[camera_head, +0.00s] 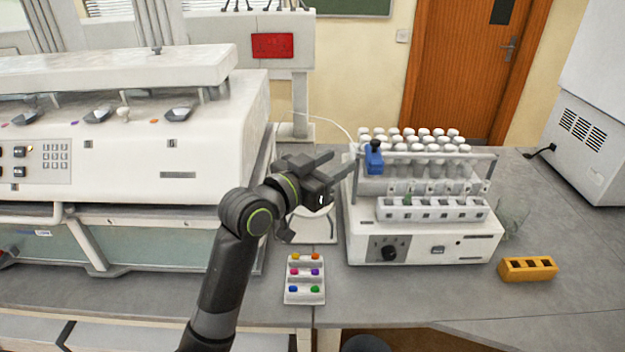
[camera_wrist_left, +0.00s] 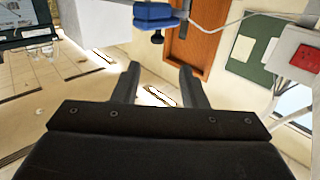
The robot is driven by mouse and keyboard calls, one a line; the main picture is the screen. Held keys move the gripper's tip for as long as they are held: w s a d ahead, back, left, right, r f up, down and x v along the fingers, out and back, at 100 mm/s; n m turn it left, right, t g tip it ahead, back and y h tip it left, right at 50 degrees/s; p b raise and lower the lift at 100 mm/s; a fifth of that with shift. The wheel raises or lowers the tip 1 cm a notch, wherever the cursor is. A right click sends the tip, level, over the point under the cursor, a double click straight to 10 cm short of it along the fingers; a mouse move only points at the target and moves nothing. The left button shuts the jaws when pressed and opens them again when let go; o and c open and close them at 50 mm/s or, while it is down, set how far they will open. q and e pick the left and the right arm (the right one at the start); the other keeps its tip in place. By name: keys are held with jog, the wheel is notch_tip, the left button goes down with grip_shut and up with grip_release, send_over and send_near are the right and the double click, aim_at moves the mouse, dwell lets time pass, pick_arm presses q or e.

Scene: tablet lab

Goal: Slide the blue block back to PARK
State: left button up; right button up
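The blue block (camera_head: 373,161) with a dark knob on top sits on the metal rail (camera_head: 430,155) of the white tube machine (camera_head: 425,245), at the rail's left end. It also shows at the top of the left wrist view (camera_wrist_left: 155,14). My left gripper (camera_head: 342,164) is open and empty, just left of the block and apart from it. In the left wrist view its two fingers (camera_wrist_left: 160,84) stand apart with nothing between them. I cannot make out a PARK mark. My right gripper is not in view.
White-capped tubes (camera_head: 410,137) stand in rows behind the rail. A small tray of coloured pieces (camera_head: 304,292) lies in front, and a yellow rack (camera_head: 528,268) at the right. A large white machine (camera_head: 110,160) fills the left. The counter right of the tube machine is mostly clear.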

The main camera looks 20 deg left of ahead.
pick_arm(q)
jog(key=v, duration=0.5)
jog(key=shift+s+a+b, duration=0.1)
jog(key=shift+b, duration=0.25)
